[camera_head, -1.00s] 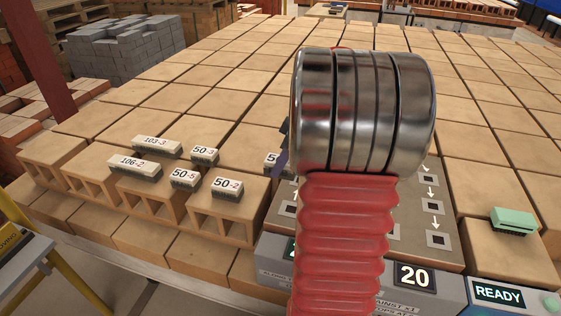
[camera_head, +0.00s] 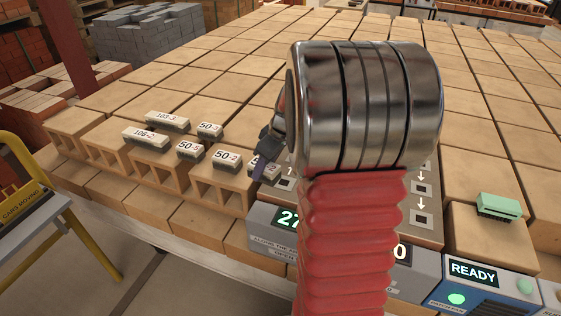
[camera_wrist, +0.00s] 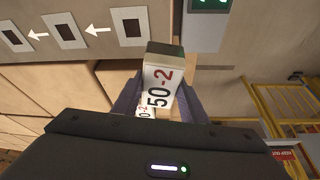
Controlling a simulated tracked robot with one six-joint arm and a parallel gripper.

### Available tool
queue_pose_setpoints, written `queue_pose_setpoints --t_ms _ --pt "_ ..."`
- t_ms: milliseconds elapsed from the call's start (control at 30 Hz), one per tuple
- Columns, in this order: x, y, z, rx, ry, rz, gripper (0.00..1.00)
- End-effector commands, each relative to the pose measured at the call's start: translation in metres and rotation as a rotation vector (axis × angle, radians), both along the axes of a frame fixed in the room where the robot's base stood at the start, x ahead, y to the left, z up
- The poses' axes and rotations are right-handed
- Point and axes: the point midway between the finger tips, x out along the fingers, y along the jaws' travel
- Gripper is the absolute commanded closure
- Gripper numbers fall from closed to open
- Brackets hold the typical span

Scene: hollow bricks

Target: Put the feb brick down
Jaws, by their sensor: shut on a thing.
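My gripper (camera_wrist: 158,102) is shut on a small block with a dark base and a white label reading 50-2 (camera_wrist: 157,88). In the head view my gripper (camera_head: 266,152) is partly hidden behind my wrist, and only part of the held block (camera_head: 258,172) shows. It appears beside another 50-2 block (camera_head: 227,161) standing on the hollow bricks. No label reads "feb".
Blocks labelled 103-3 (camera_head: 167,122), 106-2 (camera_head: 145,137) and 50-5 (camera_head: 190,150) stand to the left. A panel with arrows and dark squares (camera_head: 425,205) lies right of my arm. Green displays (camera_head: 287,218) and a READY box (camera_head: 475,275) line the front edge.

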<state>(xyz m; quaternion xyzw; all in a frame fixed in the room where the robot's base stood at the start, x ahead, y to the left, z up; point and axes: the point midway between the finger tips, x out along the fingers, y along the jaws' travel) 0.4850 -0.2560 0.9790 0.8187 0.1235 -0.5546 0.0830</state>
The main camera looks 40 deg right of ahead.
Motion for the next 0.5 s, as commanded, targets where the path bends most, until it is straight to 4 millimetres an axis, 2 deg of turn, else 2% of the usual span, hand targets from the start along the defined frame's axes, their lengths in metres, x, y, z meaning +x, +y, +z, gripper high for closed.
queue_pose_setpoints --t_ms 267,500 --pt "0.032 0.061 -0.021 -0.003 0.004 -0.086 0.96" --pt "0.056 0.121 -0.038 -0.008 0.007 -0.165 0.96"
